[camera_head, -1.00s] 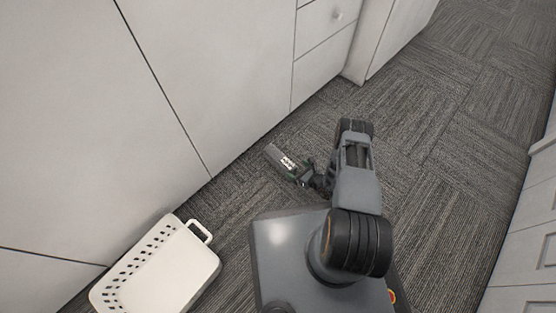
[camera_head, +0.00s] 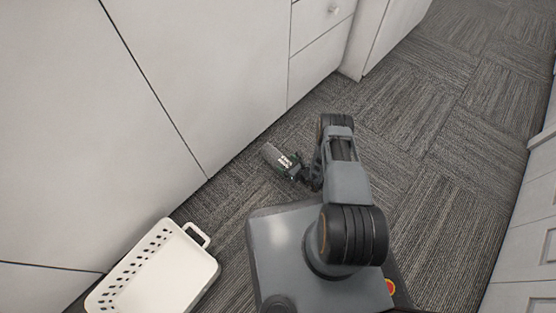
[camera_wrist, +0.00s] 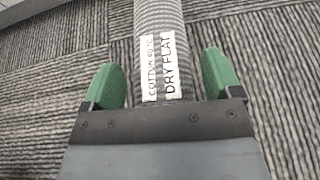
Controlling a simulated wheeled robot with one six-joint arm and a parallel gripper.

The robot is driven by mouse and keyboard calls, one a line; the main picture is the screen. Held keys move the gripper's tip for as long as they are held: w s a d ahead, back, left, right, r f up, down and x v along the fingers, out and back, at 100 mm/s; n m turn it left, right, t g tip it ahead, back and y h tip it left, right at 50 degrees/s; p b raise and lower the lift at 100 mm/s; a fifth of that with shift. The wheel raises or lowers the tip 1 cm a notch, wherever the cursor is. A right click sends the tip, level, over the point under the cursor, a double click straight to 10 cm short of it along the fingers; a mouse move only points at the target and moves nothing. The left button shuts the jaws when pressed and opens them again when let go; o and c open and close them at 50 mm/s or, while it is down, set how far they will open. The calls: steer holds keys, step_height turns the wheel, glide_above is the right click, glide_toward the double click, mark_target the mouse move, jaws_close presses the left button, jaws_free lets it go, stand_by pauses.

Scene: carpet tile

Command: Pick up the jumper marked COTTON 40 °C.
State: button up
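A grey striped, rolled jumper (camera_wrist: 160,18) lies on the carpet. It carries two white labels; one reads COTTON and what looks like 40 °C, the other reads DRY FLAT. In the head view the jumper (camera_head: 271,153) lies near the cabinet fronts, its white labels facing up. My gripper (camera_wrist: 162,72) is open, with one green finger on each side of the jumper and a visible gap on both sides. In the head view my gripper (camera_head: 293,170) is at the jumper's near right end. The jumper's near end is hidden behind the gripper's palm.
A white laundry basket (camera_head: 191,263) with a perforated side and a handle stands at lower left, its visible inside empty. White cabinet fronts (camera_head: 210,80) run close along the left. More white cabinets (camera_head: 533,215) stand at right. Open carpet (camera_head: 430,150) stretches between them.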

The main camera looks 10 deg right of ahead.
steer(key=c, duration=0.9)
steer(key=shift+c, duration=0.2)
steer(key=shift+r, duration=0.15)
